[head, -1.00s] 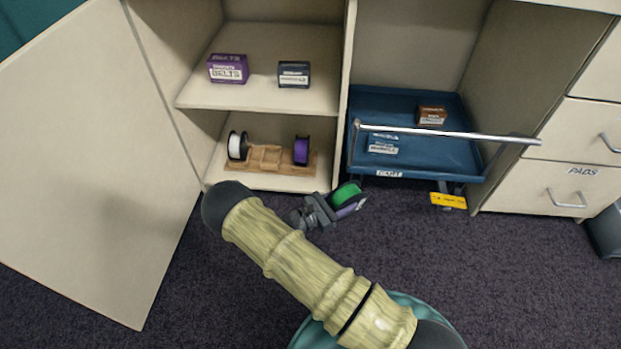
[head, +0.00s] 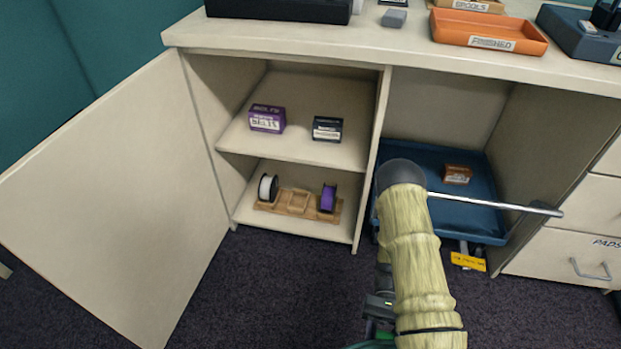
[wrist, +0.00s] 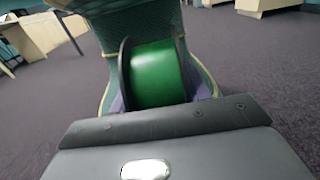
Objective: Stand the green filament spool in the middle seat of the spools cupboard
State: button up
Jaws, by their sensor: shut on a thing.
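The green filament spool (wrist: 155,75) fills the middle of the wrist view, with a dark flange at its left. My gripper (wrist: 165,108) is shut on it. In the head view, my gripper (head: 380,318) is low in the picture, mostly hidden behind my arm, and only a sliver of green shows. The spools cupboard (head: 292,229) is open. On its lower shelf a wooden rack (head: 275,207) holds a white spool (head: 268,188) in the left seat and a purple spool (head: 328,198) in the right seat. The middle seat (head: 298,201) is empty.
The cupboard door (head: 110,200) stands wide open at left. A purple belts box (head: 267,118) and a dark box (head: 327,129) sit on the upper shelf. A blue cart (head: 478,205) with a metal handle stands right of the cupboard. Carpet before the cupboard is clear.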

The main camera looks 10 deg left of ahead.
jog(key=w+a+r+m+t+y+p, duration=0.2)
jog(key=w+a+r+m+t+y, duration=0.15)
jog(key=w+m+t+y, duration=0.35)
jog(key=w+a+r+m+t+y+p, duration=0.1)
jog(key=w+a+r+m+t+y, duration=0.25)
jog(key=m+t+y, duration=0.35)
jog(key=w+d+r+m+t+p, duration=0.1)
jog(key=w+d+r+m+t, duration=0.2)
jog(key=w+d+m+t, duration=0.2)
jog(key=w+d+r+m+t+h+p, duration=0.1)
jog(key=w+d+r+m+t, duration=0.3)
jog(key=w+t, duration=0.4)
jog(key=shift+w+d+m+t+p, duration=0.15)
jog(key=shift+d+m+t+p, duration=0.3)
jog(key=shift+t, duration=0.25)
jog(key=shift+w+d, duration=0.1)
jog(key=shift+d, duration=0.05)
